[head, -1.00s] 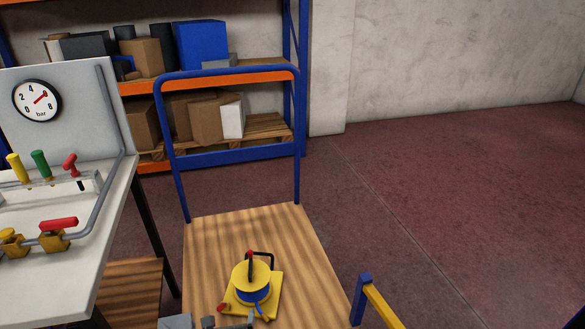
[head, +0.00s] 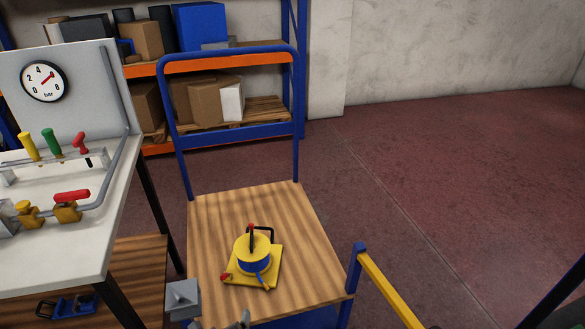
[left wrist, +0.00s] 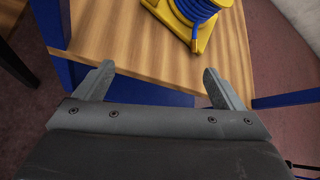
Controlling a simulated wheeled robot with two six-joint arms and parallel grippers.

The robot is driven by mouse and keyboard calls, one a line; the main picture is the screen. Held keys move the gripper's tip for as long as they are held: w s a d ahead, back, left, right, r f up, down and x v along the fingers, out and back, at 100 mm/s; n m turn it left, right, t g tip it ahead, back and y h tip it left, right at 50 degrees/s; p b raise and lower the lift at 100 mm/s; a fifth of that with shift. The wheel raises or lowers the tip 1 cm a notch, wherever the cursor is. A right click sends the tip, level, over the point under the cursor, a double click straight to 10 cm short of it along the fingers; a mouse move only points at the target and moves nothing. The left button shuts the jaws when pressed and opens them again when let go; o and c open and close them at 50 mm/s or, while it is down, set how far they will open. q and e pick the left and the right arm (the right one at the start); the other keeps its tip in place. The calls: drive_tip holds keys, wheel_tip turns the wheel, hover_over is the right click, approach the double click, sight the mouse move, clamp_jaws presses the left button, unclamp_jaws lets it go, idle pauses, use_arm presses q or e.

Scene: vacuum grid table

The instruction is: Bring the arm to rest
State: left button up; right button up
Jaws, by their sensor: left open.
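My left gripper (left wrist: 160,88) is open and empty in the left wrist view, its two grey fingers spread apart at the near edge of a wooden trolley deck (left wrist: 130,35). The yellow cable reel (left wrist: 203,10) with blue cable lies beyond the fingers, apart from them. In the head view, grey parts of my left gripper (head: 218,322) show at the bottom edge, at the near end of the deck (head: 215,225). The reel (head: 253,255) sits upright on that deck. My right gripper is not in view.
A bench with a pressure gauge (head: 44,81) and coloured valve handles (head: 71,196) stands at the left. The trolley's blue push bar (head: 230,52) rises behind the deck. A yellow rail (head: 388,287) runs at the lower right. The red floor (head: 460,190) at right is clear.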

use_arm(q)
drive_tip(key=s+a+f+n+g+p, duration=0.1)
drive_tip(key=s+a+f+n+g, duration=0.1)
drive_tip(key=s+f+n, duration=0.4)
drive_tip(key=s+a+f+n+g+p, duration=0.1)
drive_tip(key=s+a+f+n+g, duration=0.2)
drive_tip(key=s, duration=1)
drive_tip(key=s+a+f+n+g+p, duration=0.1)
drive_tip(key=s+a+f+n, duration=0.3)
drive_tip(key=s+f+n, duration=0.6)
drive_tip(key=n+g, duration=0.1)
drive_tip(key=n, duration=0.1)
drive_tip(key=shift+n, duration=0.3)
drive_tip(key=s+a+n+g, duration=0.1)
drive_tip(key=s+n, duration=0.2)
drive_tip(key=s, duration=0.1)
drive_tip(key=s+a+f+n+g, duration=0.1)
drive_tip(key=s+a+n, duration=0.1)
drive_tip(key=s, duration=0.3)
drive_tip(key=s+a+f+n+g+p, duration=0.1)
drive_tip(key=s+n, duration=0.2)
drive_tip(key=s, duration=0.1)
drive_tip(key=shift+s+a+n+y, duration=0.15)
drive_tip(key=shift+n+y, duration=0.15)
drive_tip(key=shift+y, duration=0.1)
